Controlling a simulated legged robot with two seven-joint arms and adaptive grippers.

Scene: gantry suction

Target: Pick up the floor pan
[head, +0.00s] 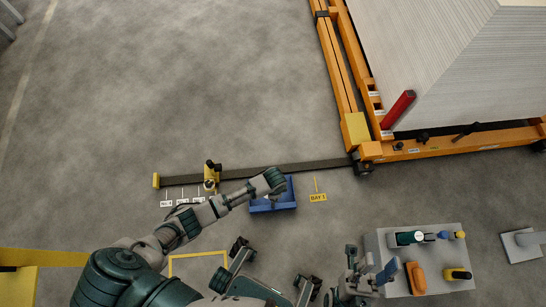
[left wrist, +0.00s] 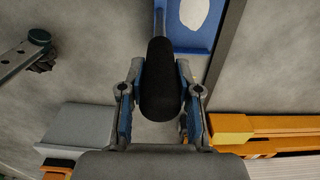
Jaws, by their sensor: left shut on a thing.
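The floor pan is a blue tray (head: 287,199) with a pale patch inside, lying by the dark floor strip in the head view. In the left wrist view the blue pan (left wrist: 184,38) is at the top, and its thick black handle (left wrist: 160,85) runs down between my fingers. My left gripper (left wrist: 166,92) is shut on that handle. In the head view my left forearm reaches over the pan and hides part of it. I cannot tell whether the pan is off the floor. My right gripper (head: 371,267) is open and empty, left of the grey bench.
The grey bench (head: 452,240) holds several tools, including an orange one (head: 416,278). An orange frame (head: 349,90) with a big ribbed panel (head: 450,60) and a red cylinder (head: 398,109) stands at upper right. A "BAY 1" sign (head: 318,198) is beside the pan. The upper-left floor is clear.

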